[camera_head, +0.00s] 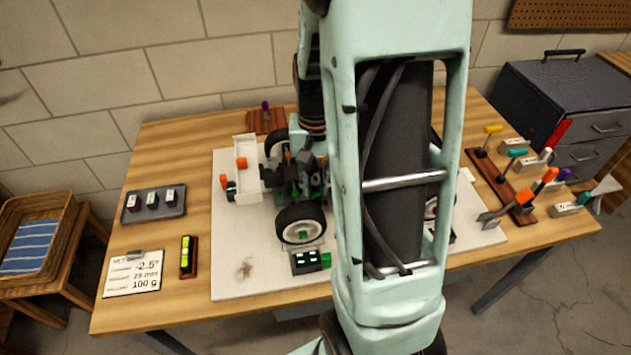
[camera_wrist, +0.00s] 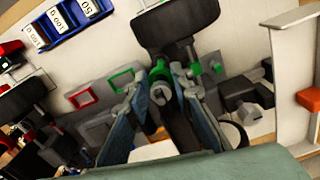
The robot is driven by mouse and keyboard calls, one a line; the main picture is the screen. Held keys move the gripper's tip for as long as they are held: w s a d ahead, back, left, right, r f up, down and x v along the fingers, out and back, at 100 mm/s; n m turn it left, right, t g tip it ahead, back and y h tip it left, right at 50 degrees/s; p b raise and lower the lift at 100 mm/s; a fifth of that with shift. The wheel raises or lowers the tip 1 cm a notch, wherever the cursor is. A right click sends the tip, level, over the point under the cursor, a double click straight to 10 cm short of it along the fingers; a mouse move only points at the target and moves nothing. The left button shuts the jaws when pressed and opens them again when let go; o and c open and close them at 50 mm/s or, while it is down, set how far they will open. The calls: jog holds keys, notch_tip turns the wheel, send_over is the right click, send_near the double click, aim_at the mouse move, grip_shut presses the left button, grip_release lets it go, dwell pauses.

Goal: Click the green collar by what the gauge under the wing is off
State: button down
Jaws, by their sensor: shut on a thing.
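The RC racecar stands on a white board (camera_head: 232,275), partly hidden by my arm. Its white rear wing (camera_head: 247,160) carries an orange piece (camera_head: 241,163); the wing also shows in the wrist view (camera_wrist: 297,75). I cannot make out a gauge reading under the wing. In the wrist view, the green collar (camera_wrist: 158,72) sits around a grey part between my fingertips. My gripper (camera_wrist: 160,84) is shut on the collar, with one finger on each side.
A card (camera_head: 132,275) reads -2.5° and 100 g, with a mm line too small to be sure of. A level (camera_head: 188,256) lies beside it. Tools stand in a rack (camera_head: 500,188) at right.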

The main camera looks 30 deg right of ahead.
jog(key=c, duration=1.7)
grip_release()
jog(key=shift+r, duration=0.1)
notch_tip(320, 180, up, 12)
jog(key=shift+f, duration=0.1)
